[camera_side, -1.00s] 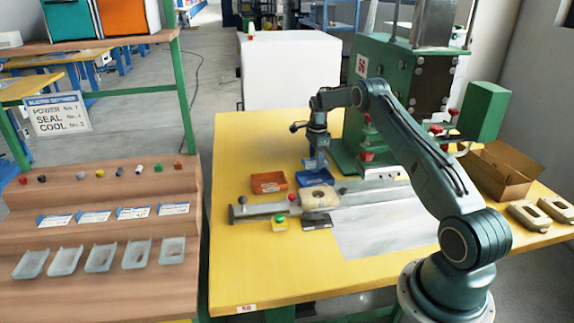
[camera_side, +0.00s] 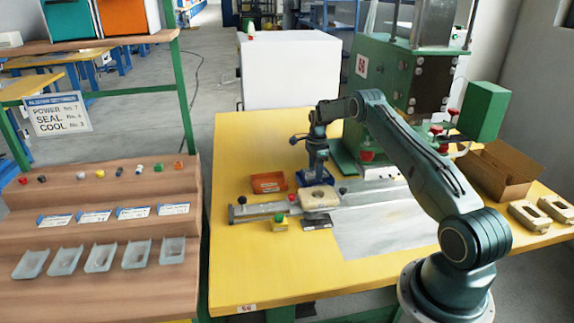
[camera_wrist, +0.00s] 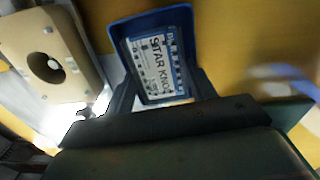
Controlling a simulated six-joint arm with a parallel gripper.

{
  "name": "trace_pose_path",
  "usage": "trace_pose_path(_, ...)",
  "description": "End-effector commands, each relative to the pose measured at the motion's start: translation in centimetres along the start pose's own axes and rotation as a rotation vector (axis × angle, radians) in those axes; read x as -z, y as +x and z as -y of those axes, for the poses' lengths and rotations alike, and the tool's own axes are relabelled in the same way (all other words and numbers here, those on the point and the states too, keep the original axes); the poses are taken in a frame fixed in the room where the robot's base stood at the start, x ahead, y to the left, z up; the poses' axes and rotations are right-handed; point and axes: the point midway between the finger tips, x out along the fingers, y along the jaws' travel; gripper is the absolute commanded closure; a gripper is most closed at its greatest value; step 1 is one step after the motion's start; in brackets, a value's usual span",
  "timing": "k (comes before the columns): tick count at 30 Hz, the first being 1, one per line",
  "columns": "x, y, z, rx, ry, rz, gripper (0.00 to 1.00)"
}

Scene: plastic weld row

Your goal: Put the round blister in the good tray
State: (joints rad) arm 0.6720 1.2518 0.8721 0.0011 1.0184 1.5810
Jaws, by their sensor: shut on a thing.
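My gripper (camera_side: 317,176) is low at the blue tray (camera_side: 301,178), on the yellow table beside the orange tray. In the wrist view, the jaws (camera_wrist: 165,95) are shut on a pack with a white printed card (camera_wrist: 158,62) that reads something like "STAR KNOB". The card lies within the outline of the blue tray (camera_wrist: 122,30); whether it touches the tray floor I cannot tell. The pack's blister shape is hidden, so its roundness does not show. In the side view the pack is hidden by the gripper and tray.
The orange tray (camera_side: 269,182) with a white label stands just left. A beige fixture with a round hole (camera_side: 320,198) sits in front, on the metal slide; it also shows in the wrist view (camera_wrist: 75,75). The green press (camera_side: 405,80) stands behind right.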

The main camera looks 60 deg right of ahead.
Motion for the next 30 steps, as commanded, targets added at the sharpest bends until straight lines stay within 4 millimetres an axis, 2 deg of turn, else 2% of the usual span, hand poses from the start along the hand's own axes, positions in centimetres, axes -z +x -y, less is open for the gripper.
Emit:
trace_pose_path(5, 0.0, 0.3, 0.0, 0.0, 0.0, 0.0, 0.59)
trace_pose_path(6, 0.0, 0.2, 0.0, 0.0, 0.0, 0.0, 0.39)
trace_pose_path(9, 0.0, 0.2, 0.0, 0.0, 0.0, 0.0, 0.23)
trace_pose_path(22, 0.0, -0.2, 0.0, 0.001, 0.0, 0.0, 0.23)
trace_pose_path(30, 0.0, -2.9, 0.1, 0.003, 0.0, 0.0, 0.23)
